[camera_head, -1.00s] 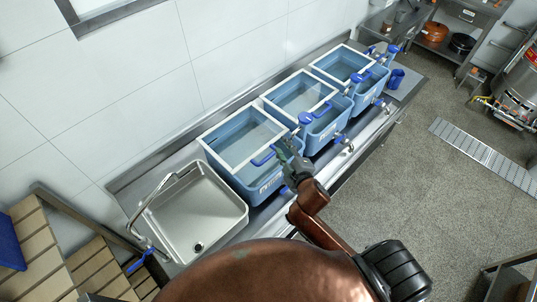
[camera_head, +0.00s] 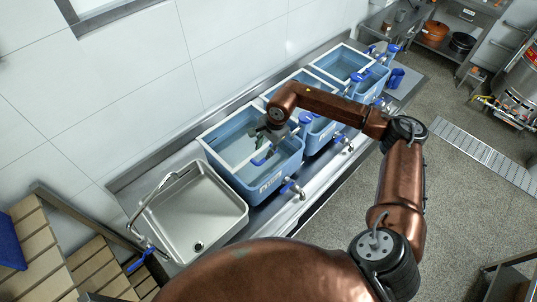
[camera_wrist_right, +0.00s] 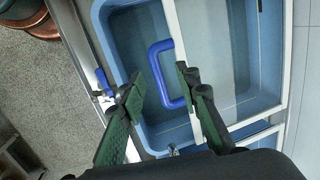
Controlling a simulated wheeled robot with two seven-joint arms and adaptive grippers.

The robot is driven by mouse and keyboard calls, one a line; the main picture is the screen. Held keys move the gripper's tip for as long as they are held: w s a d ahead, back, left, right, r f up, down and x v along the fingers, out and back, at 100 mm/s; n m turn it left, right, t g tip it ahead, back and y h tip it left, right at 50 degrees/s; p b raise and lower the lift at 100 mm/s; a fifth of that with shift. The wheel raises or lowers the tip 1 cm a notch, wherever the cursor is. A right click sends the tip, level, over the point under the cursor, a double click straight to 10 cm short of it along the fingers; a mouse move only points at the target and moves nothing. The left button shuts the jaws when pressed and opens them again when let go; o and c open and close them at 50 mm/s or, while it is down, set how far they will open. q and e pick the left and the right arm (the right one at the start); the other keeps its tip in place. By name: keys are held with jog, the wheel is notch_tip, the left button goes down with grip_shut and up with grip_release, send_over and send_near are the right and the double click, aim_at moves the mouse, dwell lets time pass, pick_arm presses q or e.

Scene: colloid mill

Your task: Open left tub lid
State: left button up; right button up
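The left tub (camera_head: 268,184) is a light-blue basin beside the sink. Its clear lid (camera_head: 234,158) has a white frame and a blue loop handle (camera_head: 263,157). The lid stands off the tub's front side, where the inside of the tub shows; I cannot tell its exact tilt. My right gripper (camera_head: 266,136) is over this tub. In the right wrist view, its fingers (camera_wrist_right: 160,88) are apart, with the handle (camera_wrist_right: 157,72) showing between and beyond them. The right finger is close to the lid's white edge; contact is unclear. My left gripper is out of view.
A middle tub (camera_head: 318,134) and a far tub (camera_head: 368,90) stand in a row to the right, partly behind my right arm. A steel sink (camera_head: 195,215) with a faucet lies left.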

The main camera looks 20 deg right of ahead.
jog(key=shift+h, duration=0.4)
jog(key=f, duration=0.2)
jog(key=w+d+f+p, duration=0.1)
jog(key=f, duration=0.2)
jog(key=d+f+p, duration=0.1)
jog(key=f, duration=0.1)
jog(key=shift+w+d+f, duration=0.15)
jog(key=shift+w, duration=0.15)
jog(key=shift+c, duration=0.5)
grip_shut()
